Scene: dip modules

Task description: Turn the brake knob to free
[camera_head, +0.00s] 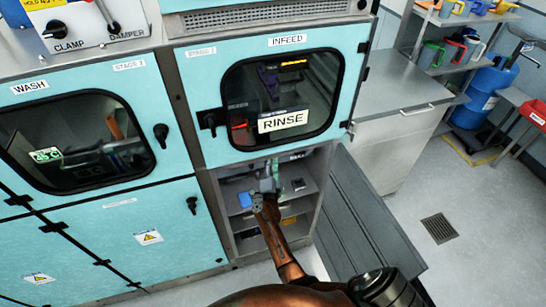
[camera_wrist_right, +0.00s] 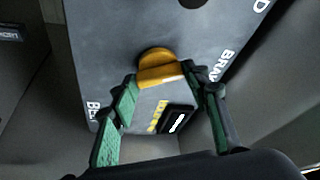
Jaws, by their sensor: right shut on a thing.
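The yellow knob (camera_wrist_right: 157,62) sits on a dark grey panel (camera_wrist_right: 115,40) in the right wrist view. Lettering starting "BRA" is beside it on the right, partly cut off by a finger. My right gripper (camera_wrist_right: 161,77) has its green-padded fingertips on either side of the knob and is shut on it. In the head view my right gripper (camera_head: 268,187) reaches into the open compartment (camera_head: 228,190) below the RINSE window; the knob cannot be made out there. The knob's exact pointing direction is hard to read. My left gripper is not in view.
A black switch (camera_wrist_right: 176,118) with a white mark and yellow lettering sits below the knob. Blue and green items lie in the compartment around my gripper. A grey open door panel (camera_head: 365,215) stands right of my arm. Teal cabinet doors (camera_head: 100,235) are at left.

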